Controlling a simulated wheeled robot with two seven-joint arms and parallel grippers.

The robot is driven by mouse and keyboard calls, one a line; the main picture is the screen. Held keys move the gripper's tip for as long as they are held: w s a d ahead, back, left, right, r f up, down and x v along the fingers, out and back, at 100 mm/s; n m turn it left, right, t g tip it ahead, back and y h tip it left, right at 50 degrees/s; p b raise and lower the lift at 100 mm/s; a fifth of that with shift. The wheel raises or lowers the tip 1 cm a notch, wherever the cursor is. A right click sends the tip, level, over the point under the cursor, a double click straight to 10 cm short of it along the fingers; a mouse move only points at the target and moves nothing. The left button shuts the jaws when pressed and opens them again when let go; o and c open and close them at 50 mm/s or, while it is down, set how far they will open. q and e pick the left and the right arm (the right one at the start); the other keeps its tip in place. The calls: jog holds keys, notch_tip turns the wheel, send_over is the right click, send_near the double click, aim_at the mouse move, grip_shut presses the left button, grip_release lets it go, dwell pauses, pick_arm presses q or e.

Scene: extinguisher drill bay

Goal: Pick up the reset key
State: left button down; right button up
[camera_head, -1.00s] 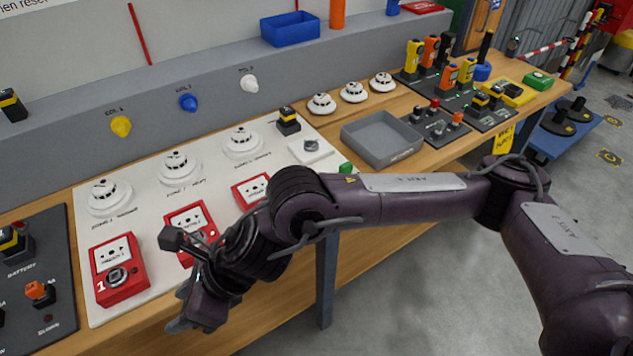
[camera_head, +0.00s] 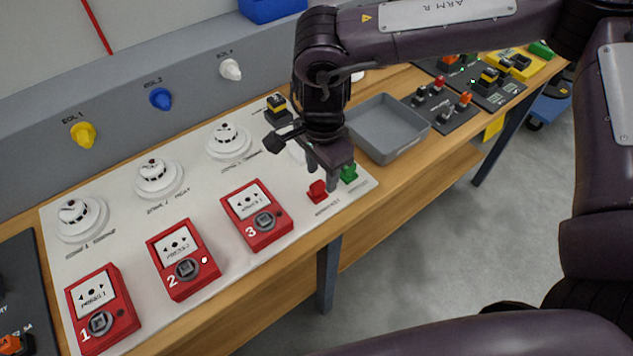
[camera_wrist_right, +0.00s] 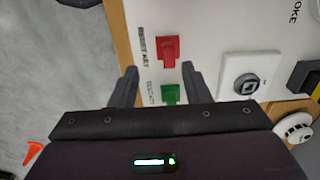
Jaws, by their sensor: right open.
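The reset key (camera_head: 318,192) is a small red piece at the right end of the white panel (camera_head: 195,128). In the wrist view the red key (camera_wrist_right: 167,48) lies beside a label that appears to read reset key. A similar green key (camera_head: 349,174) sits close by; it also shows in the wrist view (camera_wrist_right: 171,95). My right gripper (camera_head: 322,175) is open and points down over this end of the panel, with nothing held. In the wrist view the fingers (camera_wrist_right: 158,72) flank the green key, and the red key is just beyond their tips. My left gripper is out of view.
Red call points (camera_head: 257,218) numbered 1 to 3 line the panel's front. White detectors (camera_head: 158,177) stand behind them. A grey tray (camera_head: 385,127) is right of the gripper. A square grey-knobbed switch (camera_wrist_right: 247,84) is near the keys.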

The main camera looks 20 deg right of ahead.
aim_at(319, 183)
jog(key=shift+w+f, duration=0.1)
jog(key=shift+f, duration=0.45)
jog(key=f, duration=0.1)
jog(key=w+f+p, duration=0.1)
jog(key=f, duration=0.1)
jog(key=shift+f, duration=0.6)
jog(key=c, duration=0.6)
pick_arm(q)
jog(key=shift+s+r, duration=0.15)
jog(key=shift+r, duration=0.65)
pick_arm(e)
grip_shut()
